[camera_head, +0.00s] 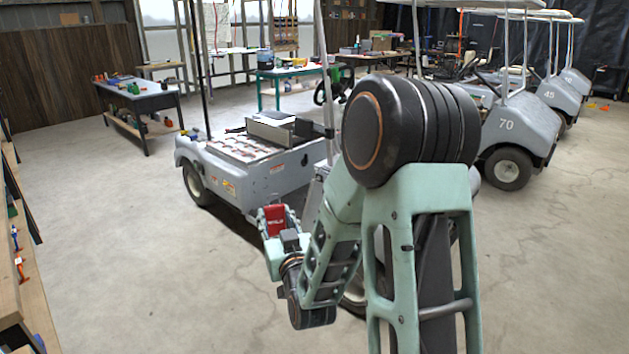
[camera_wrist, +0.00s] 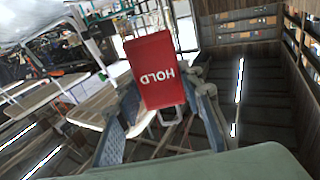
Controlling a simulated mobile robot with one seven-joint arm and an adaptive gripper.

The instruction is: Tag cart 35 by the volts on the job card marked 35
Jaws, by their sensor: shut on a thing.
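My gripper (camera_head: 279,236) is low in the middle of the head view, in front of the nearest cart's side. It is shut on a red tag (camera_head: 275,219). In the wrist view the tag (camera_wrist: 152,62) reads HOLD in white, upside down, and stands between the fingers (camera_wrist: 166,104). The nearest grey cart (camera_head: 272,178) has its rear bay open, with rows of battery-like blocks (camera_head: 238,150) and a grey box on top. My arm hides part of this cart and I see no number on it. I cannot make out a job card marked 35.
Cart 70 (camera_head: 520,125) stands at the right, with cart 45 (camera_head: 558,95) and another behind. A workbench (camera_head: 140,98) with tools is at the left, a green-legged table (camera_head: 290,72) at the back. A wooden shelf edge (camera_head: 35,295) is near left. The left floor is clear.

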